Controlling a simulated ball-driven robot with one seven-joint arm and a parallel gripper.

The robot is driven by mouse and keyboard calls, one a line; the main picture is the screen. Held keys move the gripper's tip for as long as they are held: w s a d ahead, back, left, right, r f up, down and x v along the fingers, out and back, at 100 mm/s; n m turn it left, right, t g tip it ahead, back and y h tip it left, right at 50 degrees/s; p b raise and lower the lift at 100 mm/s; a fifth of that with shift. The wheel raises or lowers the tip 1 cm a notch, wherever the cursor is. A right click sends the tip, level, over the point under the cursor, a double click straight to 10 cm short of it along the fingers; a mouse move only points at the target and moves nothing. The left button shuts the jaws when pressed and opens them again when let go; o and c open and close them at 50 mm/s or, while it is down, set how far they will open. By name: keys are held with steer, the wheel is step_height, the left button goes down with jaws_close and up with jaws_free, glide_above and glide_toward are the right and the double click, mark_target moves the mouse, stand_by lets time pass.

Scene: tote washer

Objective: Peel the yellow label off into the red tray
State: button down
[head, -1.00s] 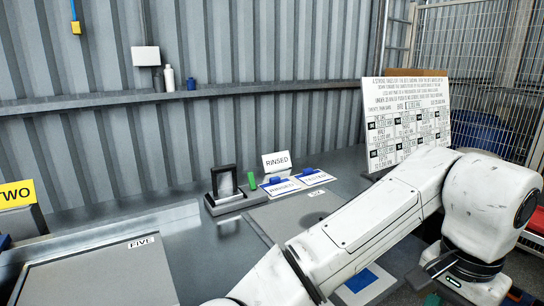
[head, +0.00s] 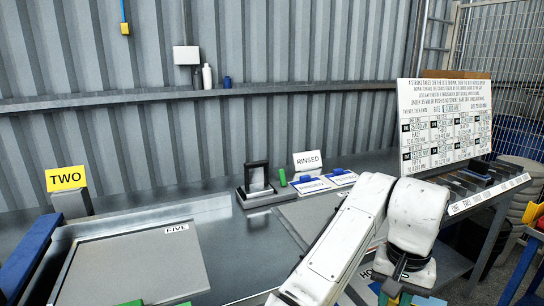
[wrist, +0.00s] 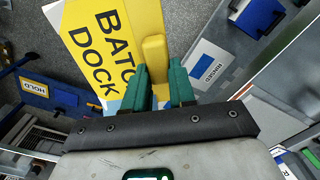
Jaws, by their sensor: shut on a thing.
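My gripper (wrist: 161,88) has two green fingers closed around a yellow rounded piece (wrist: 153,52) in the wrist view. I cannot tell whether this piece is the yellow label or a tab of it. Just behind it is a yellow and white panel reading BATCH DOCK (wrist: 97,40); whether the two touch is unclear. In the head view my gripper (head: 400,292) hangs low at the bottom right, partly cut off by the frame edge. I cannot make out the red tray for certain in either current view.
A steel bench (head: 140,205) runs along the wall, with a FIVE lid (head: 135,265) at left. A white notice board (head: 445,122) stands at right. A blue HOLD panel (wrist: 45,92) shows left in the wrist view.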

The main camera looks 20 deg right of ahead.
steer(key=w+a+f+n, duration=0.6)
steer(key=a+f, duration=0.3)
steer(key=f, duration=0.4)
steer(key=shift+w+n, duration=0.4)
steer(key=shift+w, duration=0.3)
steer(key=shift+a, duration=0.1)
